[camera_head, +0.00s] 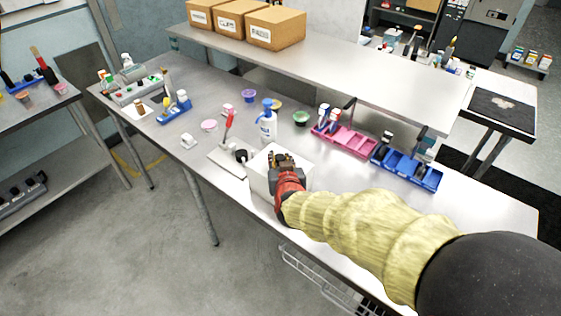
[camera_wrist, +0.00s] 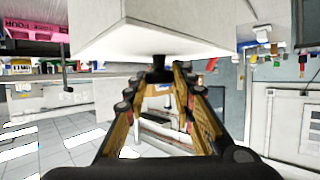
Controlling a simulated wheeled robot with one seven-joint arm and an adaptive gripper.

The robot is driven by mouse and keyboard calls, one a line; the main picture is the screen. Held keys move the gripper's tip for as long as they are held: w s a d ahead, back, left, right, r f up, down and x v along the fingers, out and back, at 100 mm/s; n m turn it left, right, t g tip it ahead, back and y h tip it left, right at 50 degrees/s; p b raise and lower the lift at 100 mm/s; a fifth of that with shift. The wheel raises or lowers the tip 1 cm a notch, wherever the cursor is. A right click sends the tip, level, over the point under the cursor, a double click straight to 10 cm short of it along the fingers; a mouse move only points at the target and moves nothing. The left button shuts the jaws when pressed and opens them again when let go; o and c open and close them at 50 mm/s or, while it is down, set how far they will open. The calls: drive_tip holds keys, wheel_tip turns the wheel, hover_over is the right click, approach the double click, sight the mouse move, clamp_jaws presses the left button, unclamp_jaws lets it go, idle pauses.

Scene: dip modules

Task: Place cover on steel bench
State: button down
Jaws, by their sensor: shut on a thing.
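The cover (camera_head: 262,166) is a white box shape at the front edge of the steel bench (camera_head: 478,208), in the middle of the head view. My gripper (camera_head: 282,163) is shut on it, and its fingers hide part of the cover. In the wrist view the cover (camera_wrist: 165,35) fills the top middle, with a short black knob (camera_wrist: 158,63) between my fingertips (camera_wrist: 157,77). I cannot tell whether the cover touches the bench or hangs just above it.
Pink (camera_head: 345,140) and blue (camera_head: 408,170) trays lie behind to the right. A raised shelf (camera_head: 330,70) carries cardboard boxes (camera_head: 274,28). The bench's right front is bare.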

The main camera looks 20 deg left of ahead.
drive_tip(key=shift+r, duration=0.1)
drive_tip(key=c, duration=1.5)
unclamp_jaws()
drive_tip(key=shift+s+r, duration=0.1)
drive_tip(key=shift+r, duration=0.05)
drive_tip(key=p+v, duration=0.3)
drive_tip(key=v, duration=0.8)
drive_tip(key=shift+s+d, duration=0.2)
drive_tip(key=shift+s, duration=0.15)
